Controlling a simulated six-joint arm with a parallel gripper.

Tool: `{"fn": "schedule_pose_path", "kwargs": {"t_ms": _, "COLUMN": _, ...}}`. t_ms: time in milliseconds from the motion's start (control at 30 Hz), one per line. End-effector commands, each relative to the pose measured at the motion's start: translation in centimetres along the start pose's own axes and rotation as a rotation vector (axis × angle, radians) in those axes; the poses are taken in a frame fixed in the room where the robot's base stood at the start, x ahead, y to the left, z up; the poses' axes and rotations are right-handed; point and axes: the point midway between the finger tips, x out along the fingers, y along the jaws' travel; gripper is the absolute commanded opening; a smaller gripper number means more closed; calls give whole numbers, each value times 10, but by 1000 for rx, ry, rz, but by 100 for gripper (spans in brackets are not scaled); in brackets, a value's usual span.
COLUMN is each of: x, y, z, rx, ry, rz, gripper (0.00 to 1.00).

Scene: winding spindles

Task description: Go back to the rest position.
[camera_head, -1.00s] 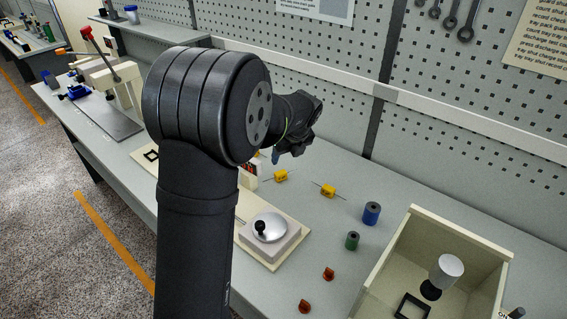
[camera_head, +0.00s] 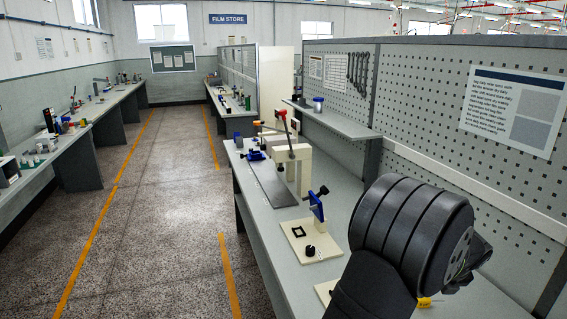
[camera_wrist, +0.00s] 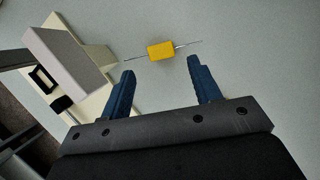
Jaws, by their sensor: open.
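My gripper (camera_wrist: 161,66) is open and empty in the wrist view, with two blue fingers apart. A yellow part (camera_wrist: 160,51) with thin wire leads lies on the grey bench top just past the fingertips in that picture. I cannot tell the height of the fingers above it. In the head view my black arm fills the lower right and hides the fingers. A bit of a yellow part (camera_head: 424,302) shows beside the arm, low in the picture.
In the wrist view a cream base with a grey block (camera_wrist: 70,58) stands left of the fingers. In the head view, a lever press (camera_head: 291,155), a cream plate (camera_head: 297,232) and a blue upright piece (camera_head: 317,206) are on the bench. A pegboard wall (camera_head: 420,110) bounds its right side.

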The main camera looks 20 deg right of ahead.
Motion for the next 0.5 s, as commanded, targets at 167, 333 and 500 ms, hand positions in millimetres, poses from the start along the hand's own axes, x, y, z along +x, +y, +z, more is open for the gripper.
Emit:
{"fn": "schedule_pose_path", "kwargs": {"t_ms": 167, "x": 38, "y": 1, "z": -1, "rx": 0, "ry": 2, "rz": 3, "gripper": 57}}
{"fn": "schedule_pose_path", "kwargs": {"t_ms": 333, "x": 70, "y": 0, "z": -1, "rx": -1, "ry": 2, "rz": 1, "gripper": 57}}
{"fn": "schedule_pose_path", "kwargs": {"t_ms": 500, "x": 44, "y": 0, "z": 10, "rx": -1, "ry": -4, "rz": -3, "gripper": 57}}
